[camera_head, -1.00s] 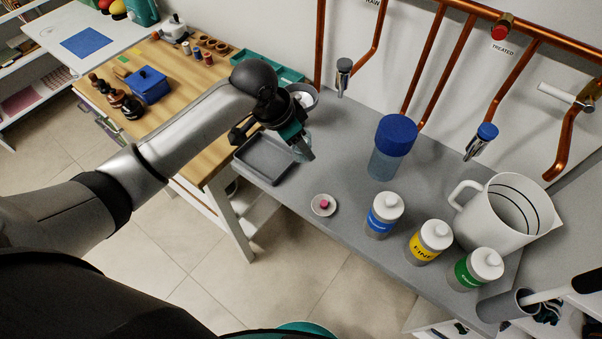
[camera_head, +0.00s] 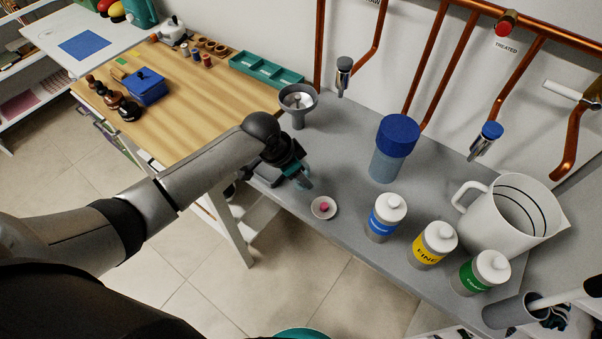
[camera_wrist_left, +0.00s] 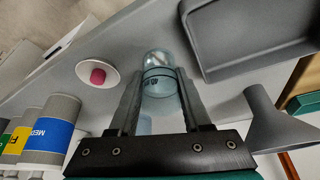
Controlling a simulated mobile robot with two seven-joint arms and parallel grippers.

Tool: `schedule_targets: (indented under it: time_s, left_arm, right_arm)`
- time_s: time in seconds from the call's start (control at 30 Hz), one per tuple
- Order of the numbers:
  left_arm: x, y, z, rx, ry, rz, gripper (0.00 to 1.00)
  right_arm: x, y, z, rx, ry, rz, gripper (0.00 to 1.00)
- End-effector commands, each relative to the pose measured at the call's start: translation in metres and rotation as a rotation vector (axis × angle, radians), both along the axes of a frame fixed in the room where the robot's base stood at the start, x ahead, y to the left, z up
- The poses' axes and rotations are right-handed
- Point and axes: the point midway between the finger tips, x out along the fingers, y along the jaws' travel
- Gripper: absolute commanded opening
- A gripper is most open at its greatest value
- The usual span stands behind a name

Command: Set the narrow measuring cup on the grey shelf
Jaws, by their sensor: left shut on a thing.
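The narrow measuring cup (camera_wrist_left: 160,85) is clear and bluish, with dark markings, between the fingers of my left gripper (camera_wrist_left: 158,100) in the left wrist view. My left gripper (camera_head: 298,176) is shut on it. In the head view only a small part of the cup (camera_head: 304,183) shows at the fingertips, above the grey shelf (camera_head: 340,150), left of a small white dish. Whether the cup touches the shelf I cannot tell. My right gripper is not in view.
The white dish (camera_head: 323,208) with a pink piece is close by. A grey tray (camera_wrist_left: 245,35) and funnel (camera_head: 298,101) are near the gripper. A blue-lidded jar (camera_head: 389,165), several labelled bottles (camera_head: 385,218) and a white jug (camera_head: 510,215) stand to the right.

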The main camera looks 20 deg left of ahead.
Motion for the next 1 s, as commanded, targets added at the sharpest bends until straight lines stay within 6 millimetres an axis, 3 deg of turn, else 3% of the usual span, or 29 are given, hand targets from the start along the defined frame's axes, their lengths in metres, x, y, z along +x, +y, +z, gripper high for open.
schedule_targets:
  time_s: [0.17,0.2,0.47,0.77,1.0]
  left_arm:
    - [0.000,0.000,-0.003,0.000,0.000,0.000,0.00]
    - [0.000,0.000,-0.003,0.000,0.000,0.000,0.49]
    - [0.000,0.000,-0.003,0.000,0.000,0.000,0.78]
    - [0.000,0.000,0.001,0.000,0.000,0.000,0.78]
    - [-0.007,0.008,0.028,0.001,-0.002,-0.001,0.78]
  right_arm:
    - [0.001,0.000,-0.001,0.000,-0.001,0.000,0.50]
    - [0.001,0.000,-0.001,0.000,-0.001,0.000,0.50]
    - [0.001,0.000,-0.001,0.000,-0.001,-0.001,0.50]
    - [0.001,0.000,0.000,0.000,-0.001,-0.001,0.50]
    - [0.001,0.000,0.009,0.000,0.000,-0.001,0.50]
